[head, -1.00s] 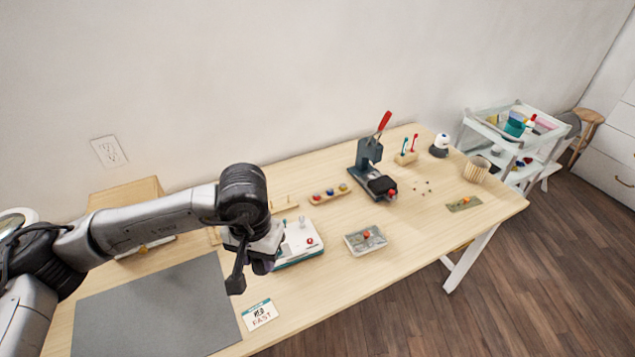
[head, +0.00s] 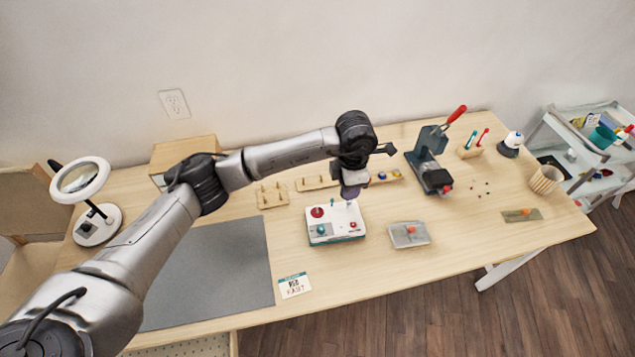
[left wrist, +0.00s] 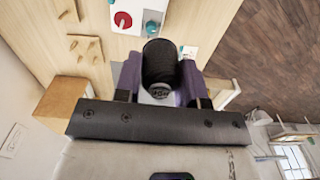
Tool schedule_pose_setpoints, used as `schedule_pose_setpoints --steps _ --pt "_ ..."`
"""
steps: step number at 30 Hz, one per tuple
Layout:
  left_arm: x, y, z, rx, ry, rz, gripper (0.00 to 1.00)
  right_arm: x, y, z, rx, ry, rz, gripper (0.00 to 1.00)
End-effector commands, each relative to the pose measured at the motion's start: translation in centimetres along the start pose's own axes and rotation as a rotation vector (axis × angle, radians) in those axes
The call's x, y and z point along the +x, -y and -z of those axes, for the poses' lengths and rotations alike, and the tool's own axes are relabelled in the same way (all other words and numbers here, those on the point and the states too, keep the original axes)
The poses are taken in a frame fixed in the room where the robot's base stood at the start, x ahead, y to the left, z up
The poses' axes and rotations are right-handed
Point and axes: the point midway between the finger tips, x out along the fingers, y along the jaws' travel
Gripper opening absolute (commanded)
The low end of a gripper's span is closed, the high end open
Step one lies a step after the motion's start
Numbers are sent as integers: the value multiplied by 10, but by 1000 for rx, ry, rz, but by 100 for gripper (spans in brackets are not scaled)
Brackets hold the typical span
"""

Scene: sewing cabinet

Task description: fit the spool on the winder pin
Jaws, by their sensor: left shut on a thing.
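The winder (head: 335,230) is a white box with a teal base, a red disc and a teal knob on top. It stands on the table in the middle of the head view, and part of it shows at the top of the left wrist view (left wrist: 132,8). My left gripper (head: 352,188) is over the winder's back right part. In the left wrist view its purple-grey fingers are shut on a dark cylindrical thing, seemingly the spool (left wrist: 161,62). The gripper hides that spool in the head view. I cannot make out the winder pin clearly. My right gripper is not in view.
A peg board (head: 271,196) and a rack with coloured pieces (head: 384,178) lie behind the winder. A grey tray (head: 409,242) is to its right, a card (head: 294,286) in front, a grey mat (head: 215,270) to the left. A press (head: 428,165) stands at the back right.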

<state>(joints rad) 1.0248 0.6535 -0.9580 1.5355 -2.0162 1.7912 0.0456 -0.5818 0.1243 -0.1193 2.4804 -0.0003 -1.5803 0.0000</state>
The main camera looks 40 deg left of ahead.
Motion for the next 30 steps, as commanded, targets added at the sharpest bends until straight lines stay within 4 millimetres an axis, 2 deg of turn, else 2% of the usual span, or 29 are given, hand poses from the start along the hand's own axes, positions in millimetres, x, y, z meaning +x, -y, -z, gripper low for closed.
schedule_pose_setpoints --steps 1,9,15,21,25,30 --pt "3 -6 2 -144 -3 5 15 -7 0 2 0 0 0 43" --pt "34 -38 19 -949 -6 2 15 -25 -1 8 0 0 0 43" --pt "58 -55 36 -1464 -5 0 15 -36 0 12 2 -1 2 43" --pt "76 -66 52 -1822 -3 1 15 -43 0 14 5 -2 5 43" --pt "83 -70 58 -1959 -2 0 15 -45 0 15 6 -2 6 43" --pt "90 -72 62 -2036 -1 0 15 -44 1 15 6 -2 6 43"
